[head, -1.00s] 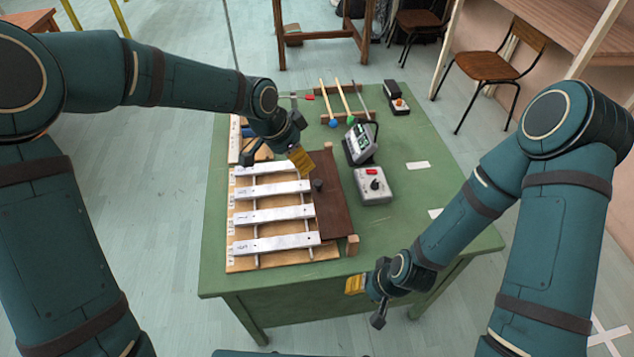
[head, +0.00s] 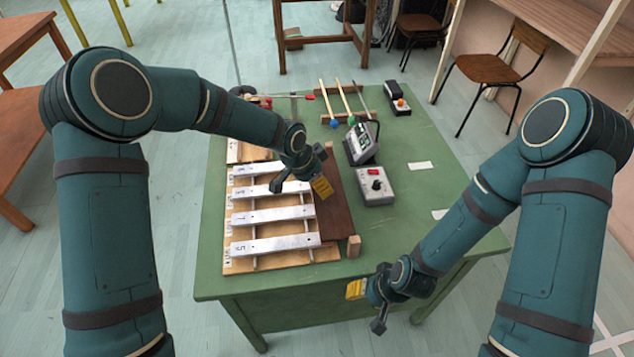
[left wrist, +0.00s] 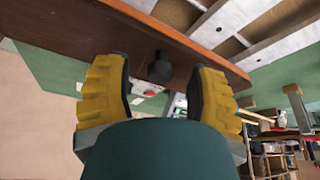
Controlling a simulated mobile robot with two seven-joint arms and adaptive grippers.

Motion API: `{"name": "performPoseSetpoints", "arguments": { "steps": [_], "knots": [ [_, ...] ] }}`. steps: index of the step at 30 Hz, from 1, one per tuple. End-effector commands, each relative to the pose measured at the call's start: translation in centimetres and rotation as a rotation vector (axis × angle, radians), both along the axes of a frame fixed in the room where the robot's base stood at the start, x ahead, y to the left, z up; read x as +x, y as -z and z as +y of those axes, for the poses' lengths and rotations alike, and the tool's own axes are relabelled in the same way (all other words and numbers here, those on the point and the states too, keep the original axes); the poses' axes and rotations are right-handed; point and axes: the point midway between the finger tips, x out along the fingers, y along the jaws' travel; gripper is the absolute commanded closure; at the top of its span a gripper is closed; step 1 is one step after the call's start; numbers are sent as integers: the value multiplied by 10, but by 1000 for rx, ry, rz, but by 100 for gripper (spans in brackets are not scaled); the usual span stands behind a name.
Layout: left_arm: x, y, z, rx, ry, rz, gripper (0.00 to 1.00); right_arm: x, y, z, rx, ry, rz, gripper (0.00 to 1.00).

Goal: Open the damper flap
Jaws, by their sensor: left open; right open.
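The damper flap is a brown board (head: 335,212) lying along the right ends of the metal bars. Its dark round knob (left wrist: 160,67) shows in the left wrist view, between and beyond the two yellow fingers; in the head view my left gripper hides it. The flap's brown face (left wrist: 105,32) crosses the top of the left wrist view. My left gripper (head: 300,186) is open and empty over the bars and flap, its yellow finger close to the knob's place. My right gripper (head: 367,307) is open and empty off the table's front edge.
Metal bars (head: 275,243) lie on a wooden frame left of the flap. A grey box with a dial (head: 375,190) and a tilted meter (head: 360,143) stand to the right. Mallets (head: 344,98) lie behind. The green table's right front is clear.

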Motion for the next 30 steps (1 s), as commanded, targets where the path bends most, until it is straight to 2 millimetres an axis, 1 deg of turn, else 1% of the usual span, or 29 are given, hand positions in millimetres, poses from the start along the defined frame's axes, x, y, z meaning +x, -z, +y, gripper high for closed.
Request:
{"name": "performPoseSetpoints", "arguments": {
  "steps": [8, 9, 11, 12, 14, 15, 30],
  "knots": [
    [1, 2, -1, 0, 0, 0, 44, 0, 0, 0, 0, 0, -1, 53],
    [1, 2, -1, 0, -1, 0, 41, 0, 0, 0, 0, 0, -1, 53],
    [0, 2, -1, 0, 0, 0, 62, 0, 0, 0, 0, 0, -1, 53],
    [0, 2, -1, 0, -1, 0, 76, 0, 0, 0, 0, 0, -1, 53],
    [0, 2, -1, 0, -1, 0, 97, 0, 0, 0, 0, 0, -1, 53],
    [0, 2, -1, 0, -1, 0, 100, 0, 0, 0, 0, 0, -1, 53],
    [0, 0, 2, 19, 0, 5, 100, 0, -1, 0, 0, 0, 0, 53]
  ]
}}
